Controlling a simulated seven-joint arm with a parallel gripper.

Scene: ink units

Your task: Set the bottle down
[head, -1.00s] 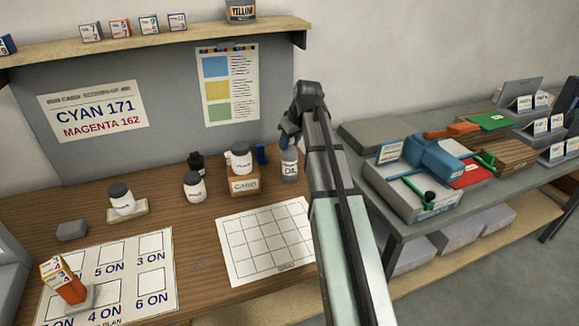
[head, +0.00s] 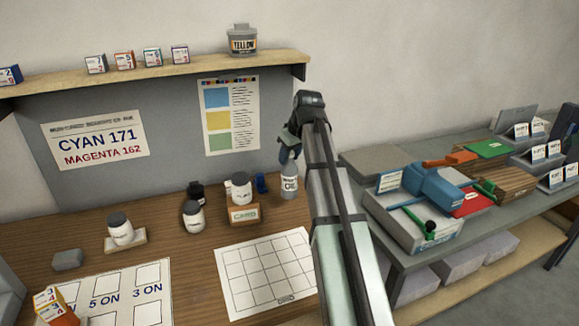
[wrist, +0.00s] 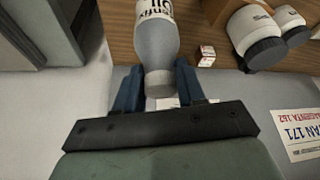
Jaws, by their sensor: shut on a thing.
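The oil bottle (head: 289,184) is grey with a white "OIL" label and stands upright near the back right of the wooden bench. My gripper (head: 290,150) comes down on it from above, and the arm hides part of the bench to its right. In the wrist view the blue fingers of my gripper (wrist: 157,88) sit on either side of the neck and grey cap of the bottle (wrist: 155,40), shut on it. The bottle's base is out of the wrist view, and I cannot tell whether it touches the bench.
A box marked "CARB" (head: 244,214) with a white jar (head: 239,191) on it stands left of the bottle. Another white jar (head: 193,217) stands farther left. The gridded sheet (head: 265,272) in front is clear. A grey side table (head: 405,245) stands right.

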